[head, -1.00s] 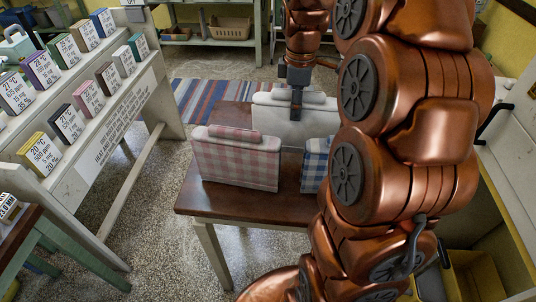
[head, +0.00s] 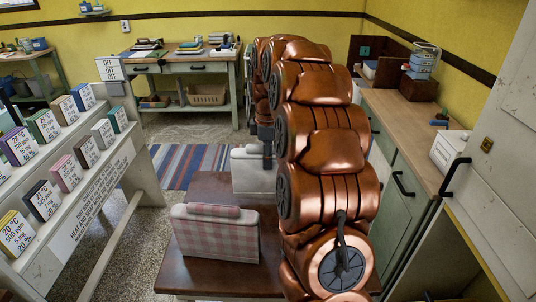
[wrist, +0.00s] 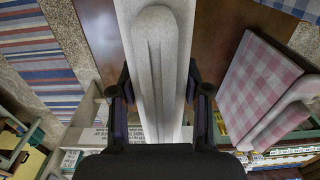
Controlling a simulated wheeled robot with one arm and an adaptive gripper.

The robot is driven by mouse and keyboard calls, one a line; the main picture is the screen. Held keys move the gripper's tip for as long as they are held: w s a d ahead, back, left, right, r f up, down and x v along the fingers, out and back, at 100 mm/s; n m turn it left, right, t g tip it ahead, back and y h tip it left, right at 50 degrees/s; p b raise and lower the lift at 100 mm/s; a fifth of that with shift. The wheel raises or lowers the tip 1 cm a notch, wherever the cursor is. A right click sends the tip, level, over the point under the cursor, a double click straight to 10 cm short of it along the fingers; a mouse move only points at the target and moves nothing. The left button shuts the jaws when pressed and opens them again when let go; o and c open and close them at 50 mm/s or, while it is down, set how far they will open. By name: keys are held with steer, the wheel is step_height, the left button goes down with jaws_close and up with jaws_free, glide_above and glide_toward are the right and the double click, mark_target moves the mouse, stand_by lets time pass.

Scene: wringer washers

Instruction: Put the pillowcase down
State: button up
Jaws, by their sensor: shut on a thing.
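My gripper (wrist: 160,88) is shut on a plain white cloth-like piece (wrist: 158,50), one finger on each side of its thick rounded top. I take this piece to be the pillowcase. In the head view the white piece (head: 248,172) stands upright at the far end of the dark wooden table (head: 180,275), partly hidden by my arm. I cannot tell whether its bottom edge rests on the table. A pink checked piece (head: 215,238) of like shape stands nearer on the table, apart from my gripper; it also shows at the right in the wrist view (wrist: 262,85).
A slanted white rack (head: 100,185) with several labelled boxes stands at the left. A striped rug (head: 190,165) lies beyond the table. A wood-topped counter (head: 405,125) runs along the right. The table's near left part is bare.

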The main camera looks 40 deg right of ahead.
steer(key=w+d+f+p, duration=0.3)
steer(key=w+f, duration=0.1)
stand_by(1.0)
steer(key=shift+f, duration=0.1)
steer(key=o, duration=1.1)
steer(key=shift+r+b, duration=1.4)
steer(key=shift+r, duration=4.75)
